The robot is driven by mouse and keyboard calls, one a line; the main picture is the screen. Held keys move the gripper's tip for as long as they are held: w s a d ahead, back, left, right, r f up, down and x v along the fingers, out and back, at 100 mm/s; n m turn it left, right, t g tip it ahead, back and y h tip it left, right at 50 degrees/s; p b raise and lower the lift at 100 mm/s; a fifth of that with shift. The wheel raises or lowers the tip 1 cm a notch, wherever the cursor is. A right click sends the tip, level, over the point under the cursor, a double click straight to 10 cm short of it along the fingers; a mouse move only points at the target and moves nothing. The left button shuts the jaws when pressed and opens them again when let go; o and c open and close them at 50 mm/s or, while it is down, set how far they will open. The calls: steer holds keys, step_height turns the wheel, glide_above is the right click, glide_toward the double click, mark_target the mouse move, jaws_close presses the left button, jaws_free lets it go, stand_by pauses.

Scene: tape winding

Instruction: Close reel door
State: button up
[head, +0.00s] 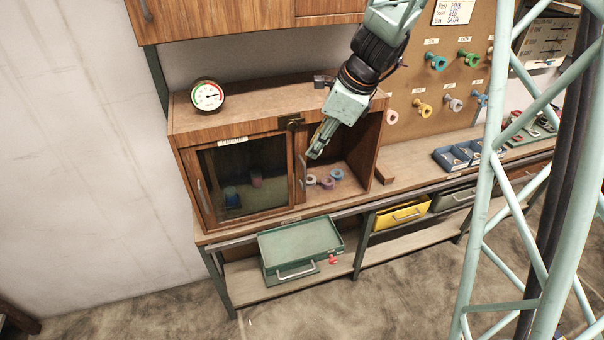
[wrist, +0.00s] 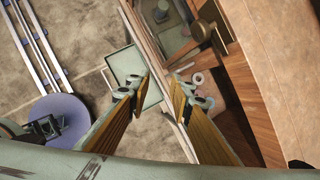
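The wooden cabinet (head: 240,122) stands on the bench. Its left front is a glass-panelled door (head: 250,185) with a wooden frame and a metal handle at its left edge. The right compartment is open, with several small reels (head: 327,181) on its floor. A narrow upright wooden part with a metal handle (head: 303,185) shows at the opening's left edge; I cannot tell how it is mounted. My gripper (head: 316,152) is in front of the opening, close to this part. In the wrist view my gripper (wrist: 163,87) has its fingertips apart, with a wooden edge beyond them.
A round gauge (head: 207,95) stands on the cabinet top. A green case (head: 300,245) lies on the shelf below, and a yellow drawer (head: 400,215) is to its right. A blue tray (head: 457,157) lies on the bench right of the cabinet. Pegboard spools hang behind.

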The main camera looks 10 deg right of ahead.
steer(key=w+d+f+m+p, duration=0.2)
steer(key=w+f+m, duration=0.2)
steer(key=f, duration=0.2)
steer(key=shift+w+f, duration=0.25)
steer(key=shift+w, duration=0.1)
steer(key=shift+f, duration=0.1)
steer(key=b, duration=0.4)
glide_above(304, 188)
steer(key=shift+w+d+f, duration=0.1)
steer(key=shift+w+f, duration=0.05)
steer(key=shift+f, duration=3)
steer(key=shift+w+d+f, duration=0.1)
steer(key=shift+w+f, duration=0.05)
steer(key=shift+f, duration=3)
steer(key=shift+c, duration=0.2)
jaws_close()
